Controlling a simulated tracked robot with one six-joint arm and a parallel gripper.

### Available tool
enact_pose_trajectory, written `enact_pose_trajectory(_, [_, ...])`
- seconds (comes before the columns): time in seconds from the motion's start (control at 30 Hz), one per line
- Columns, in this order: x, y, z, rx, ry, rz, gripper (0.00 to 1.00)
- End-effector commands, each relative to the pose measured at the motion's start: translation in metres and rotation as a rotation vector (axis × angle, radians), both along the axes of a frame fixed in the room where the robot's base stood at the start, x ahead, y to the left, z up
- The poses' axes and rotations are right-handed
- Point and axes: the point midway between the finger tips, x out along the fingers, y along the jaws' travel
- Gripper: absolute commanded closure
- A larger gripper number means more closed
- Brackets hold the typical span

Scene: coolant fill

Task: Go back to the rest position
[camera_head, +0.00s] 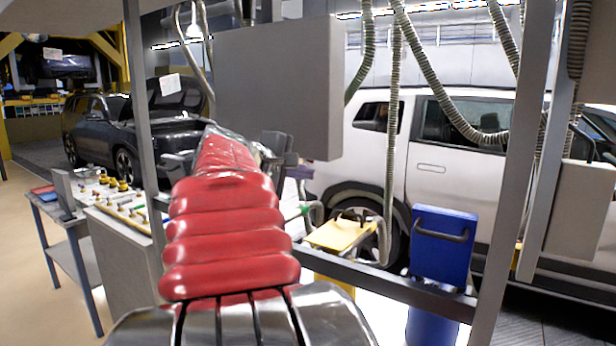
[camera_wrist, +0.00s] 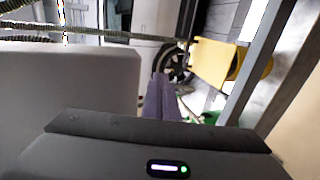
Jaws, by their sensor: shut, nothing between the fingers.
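My arm, with its red padded sleeve, reaches forward from the bottom middle of the head view. My gripper (camera_wrist: 163,82) shows in the wrist view as purple fingers held together, with nothing between them. In the head view the gripper (camera_head: 300,172) is small and partly hidden behind the arm's end, left of the white car (camera_head: 445,165). A yellow-topped container (camera_head: 340,234) stands beyond and to the right of the gripper, apart from it. The yellow top also shows in the wrist view (camera_wrist: 212,62).
A grey panel (camera_head: 275,90) hangs close above the arm. A metal frame post (camera_head: 518,150) and a blue lidded bin (camera_head: 443,245) stand at right. Hoses (camera_head: 392,130) hang down near the white car. A bench with fittings (camera_head: 115,205) and a grey table (camera_head: 68,250) are at left.

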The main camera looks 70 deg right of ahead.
Motion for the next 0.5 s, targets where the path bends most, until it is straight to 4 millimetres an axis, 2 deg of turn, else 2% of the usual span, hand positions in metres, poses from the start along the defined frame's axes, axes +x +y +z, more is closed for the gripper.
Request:
enact_pose_trajectory(0.13, [0.0022,0.0076,0.0022,0.001,0.001,0.000,1.00])
enact_pose_trajectory(0.5, [0.0019,0.0079,0.0024,0.001,0.000,-0.001,1.00])
